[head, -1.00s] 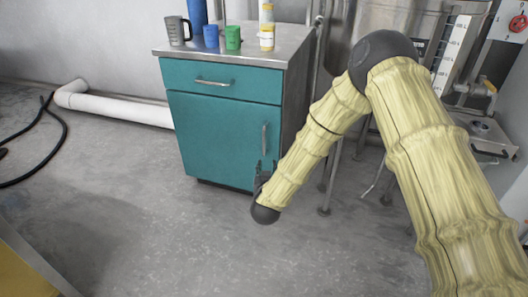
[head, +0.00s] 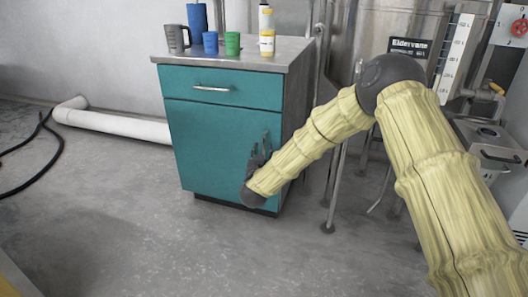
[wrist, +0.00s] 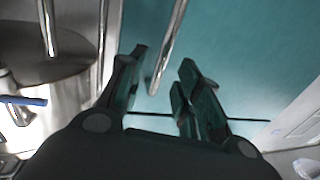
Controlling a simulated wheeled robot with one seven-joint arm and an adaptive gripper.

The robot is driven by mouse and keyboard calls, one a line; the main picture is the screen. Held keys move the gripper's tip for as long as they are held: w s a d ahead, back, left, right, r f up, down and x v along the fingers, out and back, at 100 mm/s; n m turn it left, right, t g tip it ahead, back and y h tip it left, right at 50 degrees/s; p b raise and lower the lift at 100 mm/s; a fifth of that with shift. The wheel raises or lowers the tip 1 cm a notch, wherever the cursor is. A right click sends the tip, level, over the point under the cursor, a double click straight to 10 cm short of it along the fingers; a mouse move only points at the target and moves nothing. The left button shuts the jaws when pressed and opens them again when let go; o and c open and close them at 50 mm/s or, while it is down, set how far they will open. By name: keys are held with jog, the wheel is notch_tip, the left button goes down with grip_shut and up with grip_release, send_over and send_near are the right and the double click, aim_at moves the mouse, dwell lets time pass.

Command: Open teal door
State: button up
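The teal door (head: 212,140) is the lower front of a cabinet and looks closed. Its upright metal bar handle (wrist: 172,42) shows in the wrist view. My gripper (head: 260,150) is at the right side of the door, over the handle area, and partly hides the handle in the head view. In the wrist view my gripper (wrist: 163,62) is open, with one finger on each side of the handle's end. The fingers look apart from the bar; how deep it sits between them is hard to tell.
A teal drawer (head: 225,88) with a handle is above the door. The metal top (head: 285,58) holds several cups and bottles. Metal stand legs (head: 332,190) are close on the right. The floor (head: 150,225) in front is clear. A white pipe (head: 110,122) runs along the wall.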

aim_at(264, 148)
jog(key=shift+w+d+b, duration=0.15)
jog(key=shift+w+b, duration=0.2)
jog(key=shift+w, duration=0.7)
jog(key=shift+w+d+b, duration=0.1)
jog(key=shift+w+b, duration=0.2)
jog(key=shift+w, duration=0.75)
grip_shut()
